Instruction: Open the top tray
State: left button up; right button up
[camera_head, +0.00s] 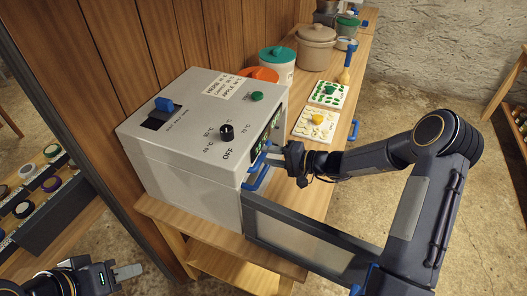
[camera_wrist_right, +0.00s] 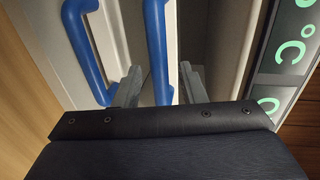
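The grey dehydrator cabinet (camera_head: 185,150) has its front door (camera_head: 315,240) swung open. Blue tray handles (camera_head: 258,178) show at its front, below the green display. In the right wrist view, the upper tray handle (camera_wrist_right: 157,45) is nearer the display, and a second, lower handle (camera_wrist_right: 82,45) is to its left. My right gripper (camera_head: 278,158) is at the cabinet front; in its wrist view, its fingers (camera_wrist_right: 162,92) are apart on either side of the upper handle, with small gaps visible. The tray fronts look closed. My left gripper (camera_head: 128,271) is low at the left, away from the cabinet.
The open door and its blue handle (camera_head: 368,279) lie below my right arm. Two small trays of food pieces, a green one (camera_head: 328,94) and a yellow one (camera_head: 315,124), are on the bench beyond the gripper. Pots (camera_head: 316,48) stand further back.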

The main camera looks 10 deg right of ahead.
jog(key=shift+x, duration=1.3)
grip_shut()
